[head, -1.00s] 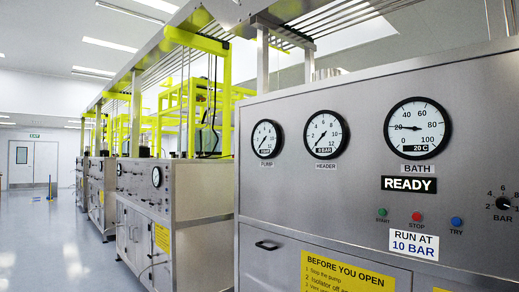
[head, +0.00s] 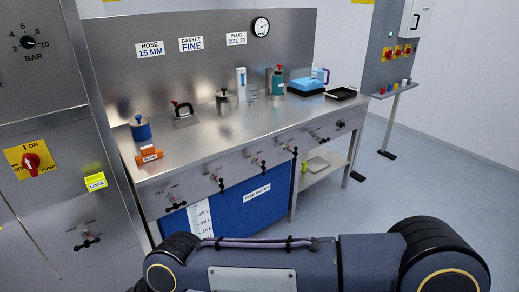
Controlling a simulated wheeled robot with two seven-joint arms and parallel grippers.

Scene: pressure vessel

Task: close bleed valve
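Several small black-handled valves line the front edge of a steel bench. One valve (head: 175,203) is at the near left end, with others to its right (head: 217,181) and (head: 258,162). Another black-handled valve (head: 88,241) sits low on the steel panel at the left. The small labels by these valves are too small to read surely, so I cannot tell which is the bleed valve or how it is set. A dark link of my own arm crosses the bottom of the view. Neither gripper shows.
The bench top (head: 215,135) carries a blue-and-brass part (head: 140,128), an orange part (head: 149,155), a black-handled block (head: 183,116) and a black tray (head: 340,93). A red pump switch (head: 31,162) is at left. Floor at right is open around a slim stand (head: 388,120).

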